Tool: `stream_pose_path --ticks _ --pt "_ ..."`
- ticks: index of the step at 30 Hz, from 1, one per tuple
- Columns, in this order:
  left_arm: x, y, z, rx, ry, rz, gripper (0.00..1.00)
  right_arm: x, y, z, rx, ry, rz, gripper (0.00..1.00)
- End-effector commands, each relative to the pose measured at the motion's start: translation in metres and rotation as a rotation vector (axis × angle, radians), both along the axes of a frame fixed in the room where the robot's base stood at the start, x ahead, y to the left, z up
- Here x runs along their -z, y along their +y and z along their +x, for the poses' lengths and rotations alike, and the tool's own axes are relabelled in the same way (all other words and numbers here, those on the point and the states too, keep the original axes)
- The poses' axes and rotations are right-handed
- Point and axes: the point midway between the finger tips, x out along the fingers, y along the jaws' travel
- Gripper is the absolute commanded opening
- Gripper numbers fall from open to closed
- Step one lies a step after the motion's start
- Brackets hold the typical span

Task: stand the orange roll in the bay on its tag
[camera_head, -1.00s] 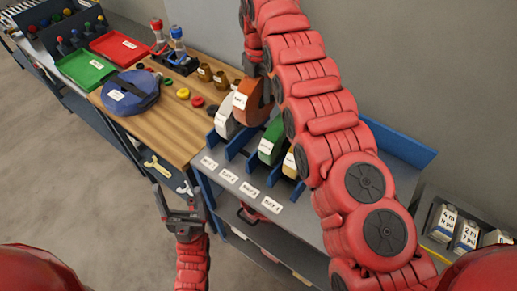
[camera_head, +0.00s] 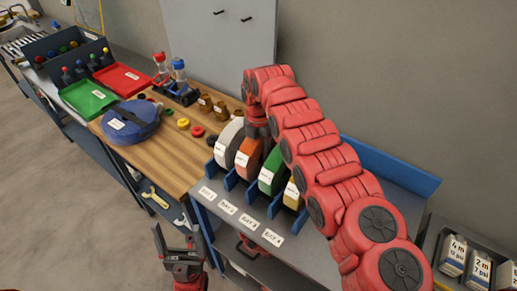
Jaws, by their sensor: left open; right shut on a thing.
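The orange roll (camera_head: 246,154) stands upright between the white roll (camera_head: 226,143) and the green roll (camera_head: 270,172), in the second slot of the blue rack. It is in line with the second tag (camera_head: 228,207) on the shelf edge; I cannot tell whether its base touches the rack floor. My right gripper (camera_head: 258,135) is shut on the upper part of the orange roll, its fingertips mostly hidden by the arm. A yellow roll (camera_head: 292,194) stands in the fourth slot. My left gripper (camera_head: 178,246) is open and empty in front of the bench.
Blue dividers (camera_head: 230,181) separate the slots closely. A wooden table (camera_head: 166,151) to the left holds a blue disc (camera_head: 130,122), coloured rings and brown pieces. Grey bins (camera_head: 463,262) stand at lower right.

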Motion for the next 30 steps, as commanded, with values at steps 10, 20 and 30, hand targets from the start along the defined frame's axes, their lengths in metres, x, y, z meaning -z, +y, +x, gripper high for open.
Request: stream_pose_path --ticks 10,20,30 --pt "-0.0045 0.0 0.0 0.0 0.0 0.0 0.85 0.0091 0.0004 0.0011 0.0 -0.005 0.001 0.0" --pt "-0.0016 0.0 0.0 0.0 0.0 0.0 0.85 0.0116 0.0003 0.0006 0.0 -0.003 0.001 0.85" --pt "-0.0072 0.0 0.0 0.0 0.0 0.0 0.85 0.0072 0.0003 0.0003 0.0 -0.002 0.001 0.85"
